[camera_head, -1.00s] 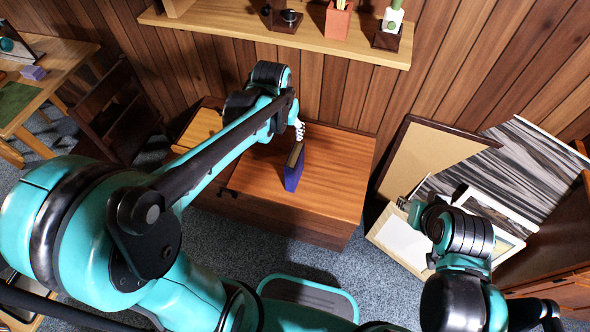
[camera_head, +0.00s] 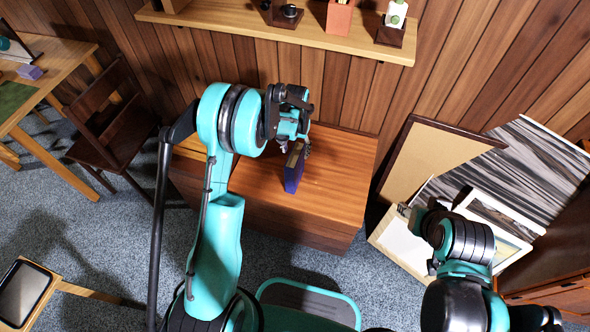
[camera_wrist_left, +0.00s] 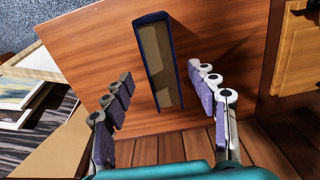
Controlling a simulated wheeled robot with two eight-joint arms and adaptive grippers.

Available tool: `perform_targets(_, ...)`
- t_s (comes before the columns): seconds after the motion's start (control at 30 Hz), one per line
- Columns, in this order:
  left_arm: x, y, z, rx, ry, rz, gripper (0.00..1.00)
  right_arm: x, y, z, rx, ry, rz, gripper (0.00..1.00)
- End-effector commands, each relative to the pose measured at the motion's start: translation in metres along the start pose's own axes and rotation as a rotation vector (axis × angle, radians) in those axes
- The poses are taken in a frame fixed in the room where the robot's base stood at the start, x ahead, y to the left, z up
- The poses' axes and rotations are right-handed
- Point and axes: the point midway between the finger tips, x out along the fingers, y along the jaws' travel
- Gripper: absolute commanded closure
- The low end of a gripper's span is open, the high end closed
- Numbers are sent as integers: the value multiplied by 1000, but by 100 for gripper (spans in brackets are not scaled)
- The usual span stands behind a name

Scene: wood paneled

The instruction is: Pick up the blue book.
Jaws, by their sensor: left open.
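The blue book (camera_head: 294,172) stands upright on the wooden cabinet top, and my left gripper (camera_head: 299,138) is just above and behind it, covering part of its upper end. In the left wrist view the book (camera_wrist_left: 156,58) shows its tan page edges framed by dark blue covers. The left gripper (camera_wrist_left: 161,76) is open there, with one finger row on each side of the book's near end. I see a gap on both sides and no contact. My right gripper (camera_head: 404,212) is at the right, away from the book; its jaws are too small to read.
The wooden cabinet (camera_head: 335,180) has bare top around the book. A wall shelf (camera_head: 230,28) with small items runs above. Leaning boards and pictures (camera_head: 425,165) stand at the right. A chair (camera_head: 112,135) and a desk (camera_head: 55,70) are at the left.

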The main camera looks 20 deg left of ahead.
Motion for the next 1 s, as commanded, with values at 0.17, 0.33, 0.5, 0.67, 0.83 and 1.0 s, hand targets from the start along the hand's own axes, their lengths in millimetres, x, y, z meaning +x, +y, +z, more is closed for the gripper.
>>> perform_targets(0.17,31,-3,-2,0,0,0,41,16,0,11,0,0,0,60)
perform_targets(0.33,45,-3,-2,0,1,0,41,20,0,14,0,0,0,60)
perform_targets(0.5,44,-3,-2,0,1,0,41,18,0,13,0,0,0,60)
perform_targets(0.67,44,-3,-2,0,1,0,81,18,0,13,0,0,0,60)
perform_targets(0.83,44,-3,-2,0,1,0,100,18,0,13,0,0,0,60)
perform_targets(1.0,43,-3,-2,0,1,0,100,18,0,13,0,0,0,60)
